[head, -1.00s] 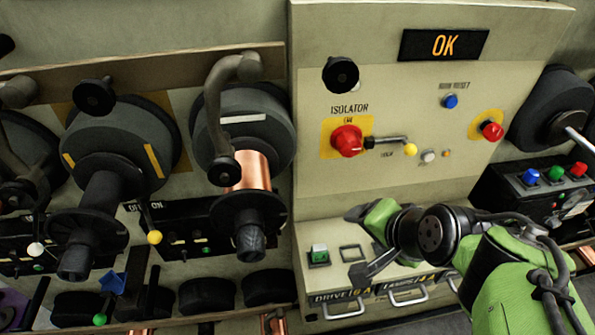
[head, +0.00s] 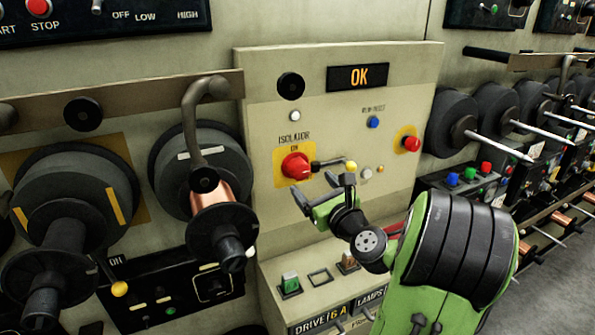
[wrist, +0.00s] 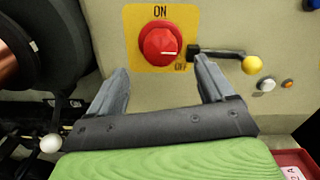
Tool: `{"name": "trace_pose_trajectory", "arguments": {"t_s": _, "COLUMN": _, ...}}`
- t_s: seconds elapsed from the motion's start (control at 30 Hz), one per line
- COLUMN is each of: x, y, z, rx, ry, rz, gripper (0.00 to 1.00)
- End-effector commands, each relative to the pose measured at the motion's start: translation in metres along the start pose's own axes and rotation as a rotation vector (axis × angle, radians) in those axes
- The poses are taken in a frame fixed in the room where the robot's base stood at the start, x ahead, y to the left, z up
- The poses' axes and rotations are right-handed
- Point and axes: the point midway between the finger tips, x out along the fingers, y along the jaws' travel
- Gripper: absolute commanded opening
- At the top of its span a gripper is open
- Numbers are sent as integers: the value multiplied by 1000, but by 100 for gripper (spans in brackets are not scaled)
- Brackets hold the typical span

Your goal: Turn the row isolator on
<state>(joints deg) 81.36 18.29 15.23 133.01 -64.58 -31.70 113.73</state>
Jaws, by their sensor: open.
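The row isolator is a red round knob (head: 295,167) on a yellow plate on the beige panel. It also shows in the wrist view (wrist: 160,44), with ON printed above it and OFF at its lower right. Its white mark points right, towards OFF. My gripper (head: 325,190) is open and empty, just below and right of the knob in the head view. In the wrist view its two fingers (wrist: 160,75) stand apart, either side of and below the knob, and do not appear to touch it.
A dark lever with a yellow ball (wrist: 252,64) sits close right of the knob, near my right finger. A blue button (head: 373,122) and another red knob (head: 411,144) are further right. A copper spool (head: 212,200) stands to the left.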

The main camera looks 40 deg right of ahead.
Motion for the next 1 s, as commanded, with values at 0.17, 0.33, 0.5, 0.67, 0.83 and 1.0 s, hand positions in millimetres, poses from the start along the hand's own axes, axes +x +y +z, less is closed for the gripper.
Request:
{"name": "trace_pose_trajectory", "arguments": {"t_s": 0.17, "x": 44, "y": 1, "z": 2, "rx": -1, "ry": -1, "rz": 6, "gripper": 82}}
{"name": "trace_pose_trajectory", "arguments": {"t_s": 0.33, "x": 69, "y": 0, "z": 1, "rx": -2, "ry": 1, "rz": 2, "gripper": 82}}
{"name": "trace_pose_trajectory", "arguments": {"t_s": 0.5, "x": 75, "y": 0, "z": 0, "rx": -2, "ry": 2, "rz": 0, "gripper": 82}}
{"name": "trace_pose_trajectory", "arguments": {"t_s": 0.67, "x": 75, "y": 0, "z": 0, "rx": -2, "ry": 3, "rz": 0, "gripper": 80}}
{"name": "trace_pose_trajectory", "arguments": {"t_s": 0.83, "x": 74, "y": 0, "z": 0, "rx": -2, "ry": 3, "rz": 1, "gripper": 54}}
{"name": "trace_pose_trajectory", "arguments": {"t_s": 1.0, "x": 74, "y": 0, "z": -1, "rx": -2, "ry": 3, "rz": 1, "gripper": 28}}
